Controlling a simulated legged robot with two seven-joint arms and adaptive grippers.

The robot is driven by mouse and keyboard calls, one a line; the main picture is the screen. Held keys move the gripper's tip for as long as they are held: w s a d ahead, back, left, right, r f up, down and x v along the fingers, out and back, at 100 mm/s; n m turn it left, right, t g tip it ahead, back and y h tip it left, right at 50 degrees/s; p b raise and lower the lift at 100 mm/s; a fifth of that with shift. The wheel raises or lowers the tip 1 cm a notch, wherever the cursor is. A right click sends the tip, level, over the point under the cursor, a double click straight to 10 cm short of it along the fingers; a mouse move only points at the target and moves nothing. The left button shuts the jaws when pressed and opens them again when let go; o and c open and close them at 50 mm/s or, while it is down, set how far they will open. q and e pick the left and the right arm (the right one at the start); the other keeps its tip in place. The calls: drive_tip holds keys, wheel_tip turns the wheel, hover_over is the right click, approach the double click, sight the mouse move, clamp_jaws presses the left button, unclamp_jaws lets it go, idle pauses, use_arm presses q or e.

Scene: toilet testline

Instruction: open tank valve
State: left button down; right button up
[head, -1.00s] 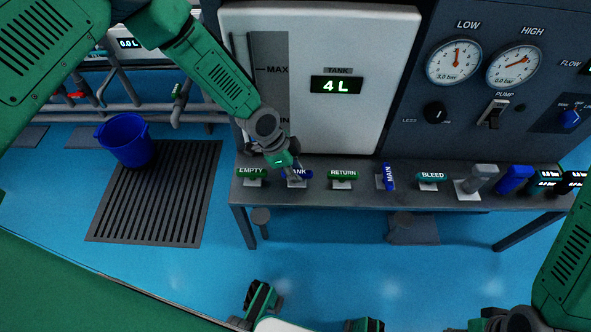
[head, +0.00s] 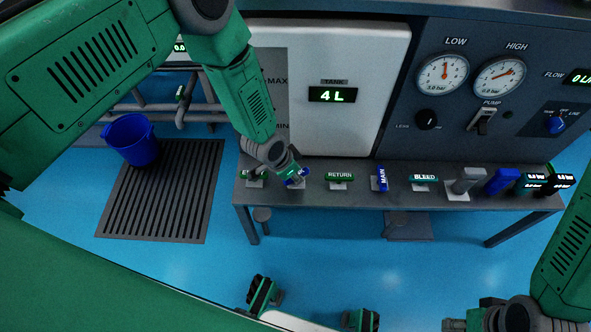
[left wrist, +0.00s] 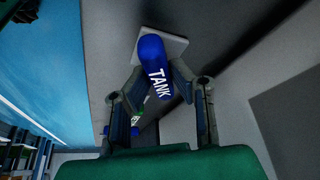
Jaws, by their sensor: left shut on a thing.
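The blue TANK valve handle (left wrist: 155,68) sits on a white square plate in the left wrist view, its label facing the camera. My left gripper (left wrist: 158,85) is shut on this handle, with one finger on each side. In the head view my left gripper (head: 294,177) covers most of the handle, and only small blue parts (head: 303,172) show; its angle is hard to judge there. The tank display (head: 333,95) reads 4 L. My right gripper (head: 470,322) is low at the bottom right, cut by the frame edge, away from the bench.
The green EMPTY handle (head: 252,174) stands close on the left, partly hidden. The green RETURN (head: 339,177), blue MAIN (head: 381,177) and teal BLEED (head: 424,178) handles line the bench to the right. A blue bucket (head: 132,140) stands on the floor grate (head: 160,195).

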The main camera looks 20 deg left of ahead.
use_arm(q)
drive_tip(key=shift+w+d+r+n, duration=0.2)
drive_tip(key=shift+w+n, duration=0.15)
drive_tip(key=shift+n, duration=0.25)
drive_tip(key=shift+t, duration=0.3)
drive_tip(key=c, duration=1.6)
unclamp_jaws()
drive_tip(key=shift+o, duration=0.8)
drive_tip(key=shift+s+f, duration=0.1)
drive_tip(key=shift+s, duration=0.05)
drive_tip(key=v, duration=1.2)
drive_tip(key=shift+d, duration=0.15)
